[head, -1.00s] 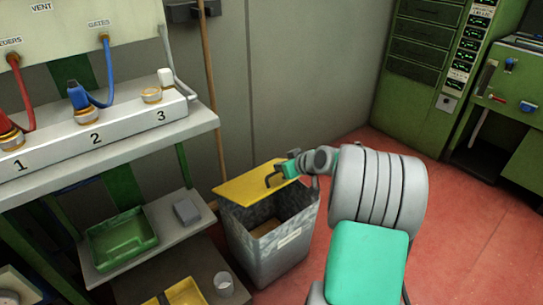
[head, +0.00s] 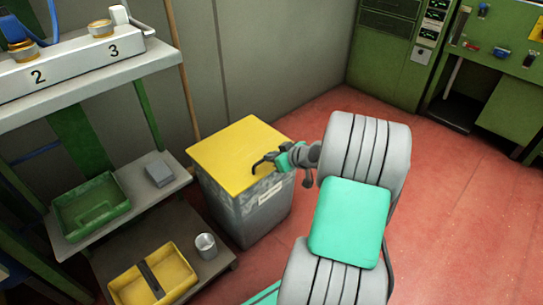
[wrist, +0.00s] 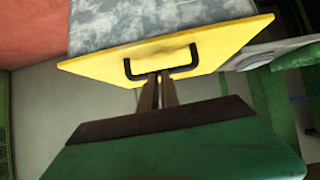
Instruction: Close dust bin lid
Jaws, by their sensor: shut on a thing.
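The grey dust bin (head: 250,212) stands on the red floor to the right of the shelf. Its yellow lid (head: 237,150) lies flat over the top of the bin, and the opening no longer shows. The lid also shows in the wrist view (wrist: 215,48), with a black handle (wrist: 160,64) on it. My gripper (head: 262,163) is at the handle near the lid's front right edge. In the wrist view my gripper (wrist: 158,78) has its two fingers close together, shut on the handle's bar.
A shelf at the left holds a green tray (head: 92,208), a small grey box (head: 159,173), a yellow tray (head: 180,272) and a metal cup (head: 205,246). A wooden pole (head: 183,75) stands behind the bin. Red floor (head: 440,190) is clear at the right.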

